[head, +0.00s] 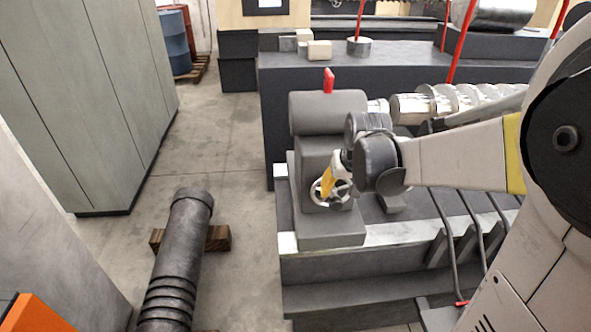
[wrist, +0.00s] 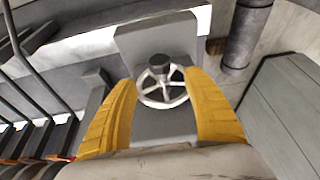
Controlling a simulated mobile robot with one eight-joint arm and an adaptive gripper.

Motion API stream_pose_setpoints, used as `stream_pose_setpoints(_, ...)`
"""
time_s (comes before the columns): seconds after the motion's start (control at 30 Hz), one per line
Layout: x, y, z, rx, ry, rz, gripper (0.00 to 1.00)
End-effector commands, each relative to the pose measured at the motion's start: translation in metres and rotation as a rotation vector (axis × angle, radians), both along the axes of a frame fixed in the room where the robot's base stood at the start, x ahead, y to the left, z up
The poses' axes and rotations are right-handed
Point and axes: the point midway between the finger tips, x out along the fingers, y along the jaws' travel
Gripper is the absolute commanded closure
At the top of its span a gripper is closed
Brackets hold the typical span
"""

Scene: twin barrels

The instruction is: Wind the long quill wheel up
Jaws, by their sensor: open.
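A pale spoked handwheel (head: 343,188) sits on the end face of a grey tailstock (head: 318,158) in the head view. Nothing is held.
A red lever (head: 328,80) stands on top of the tailstock. A shiny screw-like shaft (head: 440,103) runs right from it. A dark ringed barrel (head: 180,250) lies on wooden blocks on the floor, left of the machine. Grey cabinets (head: 90,100) stand further left; floor between is clear.

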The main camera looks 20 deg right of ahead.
Motion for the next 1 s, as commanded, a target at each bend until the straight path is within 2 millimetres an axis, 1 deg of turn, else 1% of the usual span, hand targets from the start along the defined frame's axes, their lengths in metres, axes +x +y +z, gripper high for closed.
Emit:
stream_pose_setpoints(0.03, 0.005, -0.001, -0.013, 0.0, 0.0, 0.0, 0.41)
stream_pose_setpoints(0.2, 0.017, -0.004, -0.046, 0.0, 0.0, 0.001, 0.41)
stream_pose_setpoints(0.3, 0.023, -0.005, -0.061, -0.001, -0.001, 0.001, 0.41)
stream_pose_setpoints(0.4, 0.028, -0.006, -0.071, -0.001, -0.001, 0.001, 0.41)
stream_pose_setpoints(0.53, 0.031, -0.007, -0.077, -0.001, -0.001, 0.001, 0.41)
stream_pose_setpoints(0.8, 0.031, -0.007, -0.078, -0.001, -0.001, 0.001, 0.41)
stream_pose_setpoints(0.83, 0.031, -0.007, -0.078, -0.001, -0.001, 0.001, 0.46)
stream_pose_setpoints(0.87, 0.031, -0.007, -0.078, -0.001, -0.001, 0.001, 0.55)
stream_pose_setpoints(0.9, 0.031, -0.007, -0.078, -0.001, -0.001, 0.001, 0.67)
stream_pose_setpoints(1.0, 0.031, -0.007, -0.078, -0.001, -0.001, 0.001, 0.96)
